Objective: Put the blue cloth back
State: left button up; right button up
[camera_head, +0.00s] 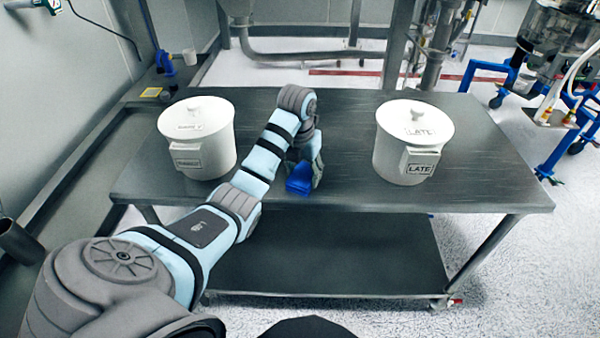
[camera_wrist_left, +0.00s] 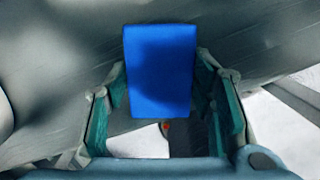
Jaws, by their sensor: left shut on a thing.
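The blue cloth (camera_head: 299,183) is a small flat blue piece near the front edge of the dark table (camera_head: 480,180), between the two white lidded pots. My left gripper (camera_head: 304,180) is shut on it. In the left wrist view the blue cloth (camera_wrist_left: 160,70) shows as a rectangle between the two fingers of my left gripper (camera_wrist_left: 165,110). I cannot tell whether the cloth touches the table top. My right gripper is not in view.
A white lidded pot (camera_head: 203,140) stands left of my arm, and another white pot (camera_head: 408,145) labelled LATE stands to the right. The table top between the cloth and the right pot is clear. A lower shelf (camera_head: 330,265) is empty. A small yellow item (camera_head: 151,92) lies on the left side bench.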

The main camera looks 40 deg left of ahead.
aim_at(300, 178)
pick_arm(q)
jog(key=shift+r, duration=0.15)
jog(key=shift+f, duration=0.2)
jog(key=o, duration=1.1)
jog(key=shift+r, duration=0.25)
notch_tip(300, 178, up, 12)
jog(key=s+p, duration=0.1)
jog(key=p, duration=1.1)
jog(key=shift+s+d+p, duration=0.2)
jog(key=shift+s+p, duration=0.15)
jog(key=shift+f, duration=0.15)
